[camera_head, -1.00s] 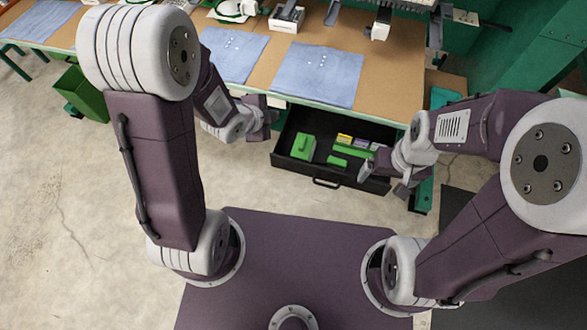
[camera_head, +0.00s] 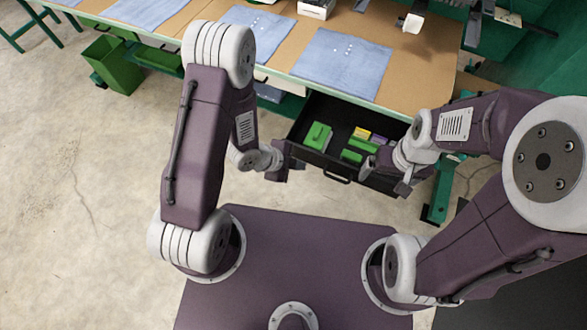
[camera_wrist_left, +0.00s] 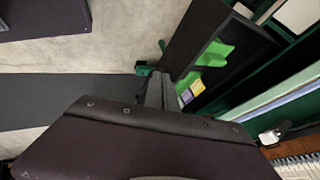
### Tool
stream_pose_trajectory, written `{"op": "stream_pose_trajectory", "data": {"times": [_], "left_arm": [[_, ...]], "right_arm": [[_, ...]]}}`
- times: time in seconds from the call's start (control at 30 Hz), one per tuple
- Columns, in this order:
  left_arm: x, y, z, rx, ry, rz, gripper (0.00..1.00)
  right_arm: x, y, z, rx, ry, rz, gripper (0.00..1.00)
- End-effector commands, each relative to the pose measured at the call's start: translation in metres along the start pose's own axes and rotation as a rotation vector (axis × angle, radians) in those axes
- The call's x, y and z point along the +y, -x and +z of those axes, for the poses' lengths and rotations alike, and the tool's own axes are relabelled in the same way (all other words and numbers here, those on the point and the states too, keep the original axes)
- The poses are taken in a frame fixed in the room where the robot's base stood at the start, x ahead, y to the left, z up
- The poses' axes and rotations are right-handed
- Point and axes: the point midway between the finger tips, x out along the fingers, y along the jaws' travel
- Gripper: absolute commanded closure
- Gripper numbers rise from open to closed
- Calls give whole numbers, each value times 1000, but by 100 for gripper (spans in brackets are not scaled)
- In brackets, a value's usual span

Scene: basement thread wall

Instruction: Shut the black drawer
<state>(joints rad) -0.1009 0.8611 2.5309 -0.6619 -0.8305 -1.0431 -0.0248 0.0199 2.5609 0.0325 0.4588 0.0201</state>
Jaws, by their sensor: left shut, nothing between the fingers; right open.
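The black drawer (camera_head: 318,161) stands pulled out under the workbench, with its handle on the front panel. Inside it lie a green box (camera_head: 318,136), smaller green pieces (camera_head: 352,156) and yellow and purple items (camera_head: 361,133). My left gripper (camera_head: 283,172) is shut and empty, at the drawer's front left corner; whether it touches the front cannot be told. In the left wrist view the shut fingers (camera_wrist_left: 157,92) point toward the drawer (camera_wrist_left: 195,32). My right gripper (camera_head: 386,178) is open and empty over the drawer's right front part, hiding that corner.
The workbench top (camera_head: 412,65) above the drawer carries blue mats (camera_head: 342,62) and a white box (camera_head: 316,8). A green bin (camera_head: 112,64) stands at the left. A green bench leg (camera_head: 440,195) is right of the drawer.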

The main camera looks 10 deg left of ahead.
Motion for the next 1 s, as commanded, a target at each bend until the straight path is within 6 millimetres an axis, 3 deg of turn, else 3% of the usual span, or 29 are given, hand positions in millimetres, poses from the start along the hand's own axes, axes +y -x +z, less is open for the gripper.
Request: {"op": "stream_pose_trajectory", "data": {"times": [0.2, 0.4, 0.87, 1.0], "left_arm": [[2, -47, -1, 2, -1, 5, 100], [-28, -57, -2, 1, 1, 0, 100], [-36, -62, -1, 0, 2, 2, 100], [-50, -68, -2, 4, 0, 0, 100]], "right_arm": [[0, -3, 0, 2, 0, 0, 7], [0, 6, -1, 2, 0, 0, 7], [0, 7, -1, 2, 0, 0, 7], [0, 10, -2, 2, 0, 0, 7]]}}
